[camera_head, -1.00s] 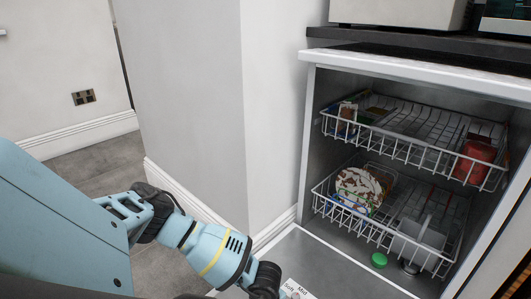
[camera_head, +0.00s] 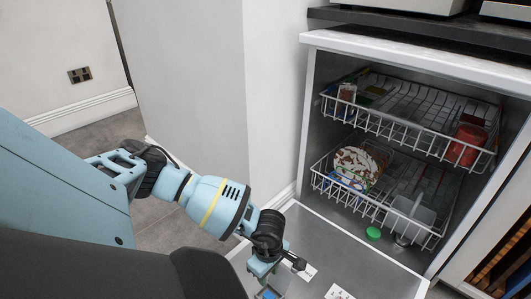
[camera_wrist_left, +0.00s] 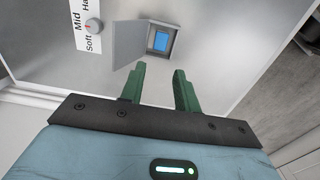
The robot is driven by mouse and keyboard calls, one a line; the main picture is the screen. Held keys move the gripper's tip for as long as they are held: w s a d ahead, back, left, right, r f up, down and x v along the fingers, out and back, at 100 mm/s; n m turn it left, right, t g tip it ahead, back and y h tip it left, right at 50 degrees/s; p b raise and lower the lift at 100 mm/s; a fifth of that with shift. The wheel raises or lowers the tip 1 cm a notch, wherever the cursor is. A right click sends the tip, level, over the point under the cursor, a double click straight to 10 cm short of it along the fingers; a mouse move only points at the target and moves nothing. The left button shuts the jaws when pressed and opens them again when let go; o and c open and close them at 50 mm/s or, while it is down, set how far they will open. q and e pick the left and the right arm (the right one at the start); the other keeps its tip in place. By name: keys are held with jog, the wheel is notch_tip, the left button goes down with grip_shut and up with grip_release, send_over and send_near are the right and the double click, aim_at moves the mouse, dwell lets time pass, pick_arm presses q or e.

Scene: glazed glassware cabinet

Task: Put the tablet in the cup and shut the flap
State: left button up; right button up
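The blue tablet (camera_wrist_left: 160,41) lies inside the small square cup (camera_wrist_left: 176,46) set in the metal door panel, in the left wrist view. The flap (camera_wrist_left: 127,43) stands open on the left side of the cup. My left gripper (camera_wrist_left: 158,82) has its two green fingers apart with nothing between them. The fingers are just short of the cup and flap in that view; whether they touch the flap is unclear. In the head view my left gripper (camera_head: 267,271) is over the lowered door, and a bit of blue shows below it. My right gripper is not in view.
The dishwasher door (camera_head: 345,262) lies open. An upper rack (camera_head: 400,130) and a lower rack (camera_head: 375,205) hold dishes and packets. A green cap (camera_head: 373,233) is on the tub floor. A wall stands at left.

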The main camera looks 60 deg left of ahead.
pick_arm(q)
notch_tip(320, 180, up, 3)
jog(key=shift+f+p, duration=0.1)
jog(key=shift+p, duration=0.3)
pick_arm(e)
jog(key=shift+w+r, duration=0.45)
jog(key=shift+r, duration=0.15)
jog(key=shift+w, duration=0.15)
